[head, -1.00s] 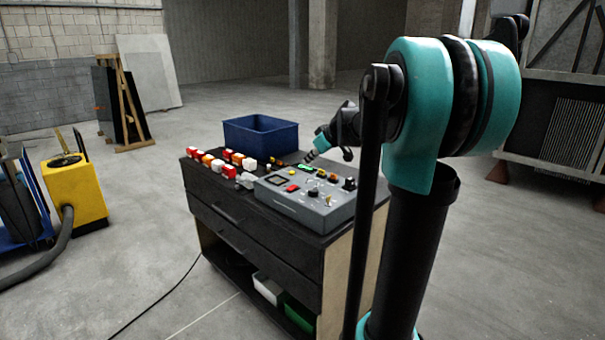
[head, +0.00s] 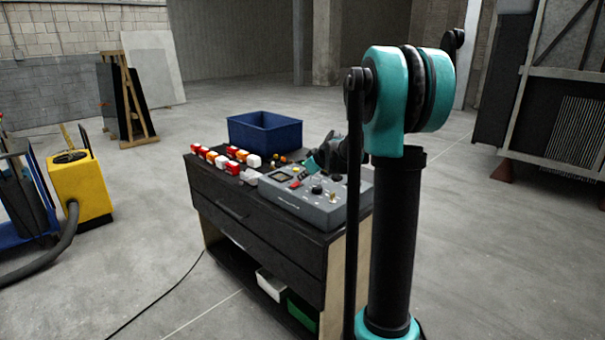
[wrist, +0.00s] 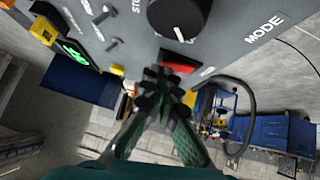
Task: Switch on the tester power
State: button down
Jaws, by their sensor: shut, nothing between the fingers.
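The tester (head: 325,212) is a grey box with a sloped control panel on top of a dark workbench. Its panel (wrist: 228,30) fills the top of the wrist view. It carries a black knob (wrist: 178,14), a red control (wrist: 182,60), small metal toggles (wrist: 104,14), a lit green display (wrist: 74,50) and a "MODE" label. My gripper (wrist: 165,84) is shut and empty, its fingertips just below the red control in the picture. I cannot tell whether they touch the panel. In the head view my gripper (head: 306,170) is small and partly hidden over the panel's back part.
Red, white and orange blocks (head: 228,162) stand left of the tester on the workbench (head: 262,222). A blue bin (head: 265,133) is behind. A yellow machine (head: 80,190) with a hose stands at left. The floor around is open.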

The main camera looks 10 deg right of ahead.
dwell(0.3)
jog(key=shift+w+d+f, duration=0.1)
jog(key=shift+d+f, duration=0.1)
jog(key=shift+f, duration=0.1)
jog(key=shift+a+g, duration=0.1)
jog(key=shift+g, duration=0.2)
jog(key=shift+s+a+r, duration=0.35)
jog(key=shift+s+a, duration=0.1)
jog(key=shift+a, duration=0.15)
